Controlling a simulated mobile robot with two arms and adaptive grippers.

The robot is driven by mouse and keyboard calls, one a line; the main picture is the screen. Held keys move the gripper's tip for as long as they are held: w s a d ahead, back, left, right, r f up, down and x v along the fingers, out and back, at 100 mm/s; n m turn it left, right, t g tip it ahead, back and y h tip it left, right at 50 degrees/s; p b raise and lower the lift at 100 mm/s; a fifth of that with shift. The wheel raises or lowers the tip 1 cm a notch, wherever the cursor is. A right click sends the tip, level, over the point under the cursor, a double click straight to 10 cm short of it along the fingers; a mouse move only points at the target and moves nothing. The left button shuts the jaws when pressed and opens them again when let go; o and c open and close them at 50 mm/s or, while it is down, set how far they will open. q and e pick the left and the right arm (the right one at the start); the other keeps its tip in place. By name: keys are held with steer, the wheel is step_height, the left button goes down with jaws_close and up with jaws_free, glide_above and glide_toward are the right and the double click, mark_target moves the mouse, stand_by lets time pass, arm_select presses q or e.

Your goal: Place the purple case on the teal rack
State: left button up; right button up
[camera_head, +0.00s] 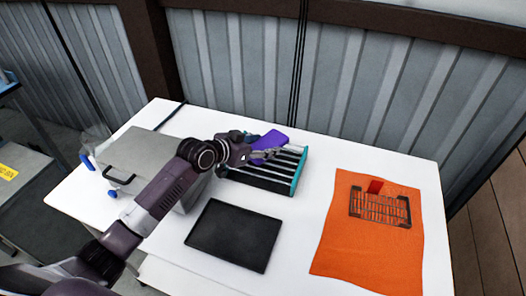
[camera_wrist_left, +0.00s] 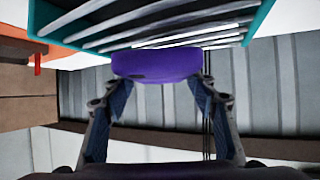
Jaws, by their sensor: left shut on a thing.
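The purple case (camera_head: 268,142) is held at the far side of the rack in the head view. It also shows between my fingers in the wrist view (camera_wrist_left: 157,66). My left gripper (camera_head: 262,155) is shut on the purple case; its fingers (camera_wrist_left: 158,90) lie on either side of it. The teal rack (camera_head: 299,172) has teal ends and several pale bars, and stands on the white table. Its bars and teal ends fill the top of the wrist view (camera_wrist_left: 262,22). My arm hides the rack's left part; I cannot tell whether the case touches the rack. My right gripper is not in view.
A black tray (camera_head: 234,236) lies in front of the rack. An orange cloth (camera_head: 347,240) with a dark wire basket (camera_head: 380,208) and a red item (camera_head: 375,186) lies to the right. A grey metal box (camera_head: 150,158) stands at the left. A corrugated wall is behind.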

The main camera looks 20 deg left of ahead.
arm_select(q)
step_height(320, 180, down, 3)
steer(key=shift+f, duration=0.2)
steer(key=shift+f, duration=0.15)
steer(key=o, duration=1)
